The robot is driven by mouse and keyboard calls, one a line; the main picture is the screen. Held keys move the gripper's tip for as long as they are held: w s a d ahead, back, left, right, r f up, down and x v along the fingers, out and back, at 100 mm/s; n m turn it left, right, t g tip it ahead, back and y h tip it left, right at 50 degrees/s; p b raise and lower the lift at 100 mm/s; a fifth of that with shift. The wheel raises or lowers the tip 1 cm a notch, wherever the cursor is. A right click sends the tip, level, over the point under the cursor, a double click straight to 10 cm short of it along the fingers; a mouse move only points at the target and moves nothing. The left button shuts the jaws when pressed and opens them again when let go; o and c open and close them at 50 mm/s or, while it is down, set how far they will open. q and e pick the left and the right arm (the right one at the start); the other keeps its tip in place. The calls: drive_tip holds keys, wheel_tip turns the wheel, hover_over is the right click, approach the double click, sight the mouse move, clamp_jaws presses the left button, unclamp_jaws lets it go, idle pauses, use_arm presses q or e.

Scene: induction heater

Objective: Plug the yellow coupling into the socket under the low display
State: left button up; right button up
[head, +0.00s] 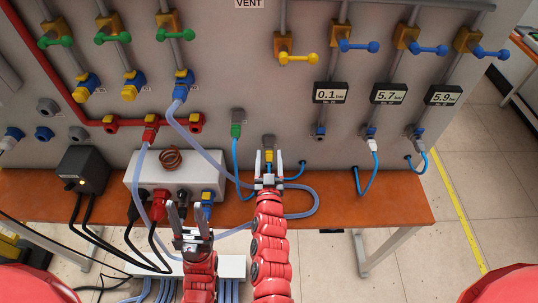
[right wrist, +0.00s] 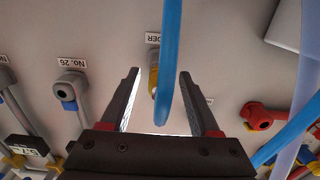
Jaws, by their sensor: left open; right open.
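The yellow coupling (head: 269,156) sits in a grey holder on the panel, with a blue hose hanging from it. In the right wrist view the yellow coupling (right wrist: 153,79) is partly hidden by that hose. My right gripper (head: 268,164) is open around the coupling's line, its fingers (right wrist: 158,78) on either side of it; I cannot tell whether they touch. The low display (head: 330,92) reads 0.1. The grey and blue socket (head: 319,132) under it is empty, and the socket (right wrist: 68,90) also shows in the right wrist view. My left gripper (head: 189,214) is open and empty.
A white box (head: 150,182) with a copper coil (head: 171,160) and a black box (head: 83,170) stand on the brown bench (head: 400,205). A translucent hose (head: 315,200) loops near my right arm. A green coupling (head: 236,130) hangs left of the yellow one.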

sight(269, 163)
idle(0.4)
clamp_jaws()
idle(1.0)
drive_tip(key=shift+s, duration=0.1)
idle(0.3)
drive_tip(key=shift+s+r+p, duration=0.1)
drive_tip(key=shift+s+p, duration=0.8)
drive_tip(key=shift+s, duration=0.6)
drive_tip(key=shift+s+p, duration=0.65)
drive_tip(key=shift+s, duration=0.75)
drive_tip(key=shift+w+d, duration=0.1)
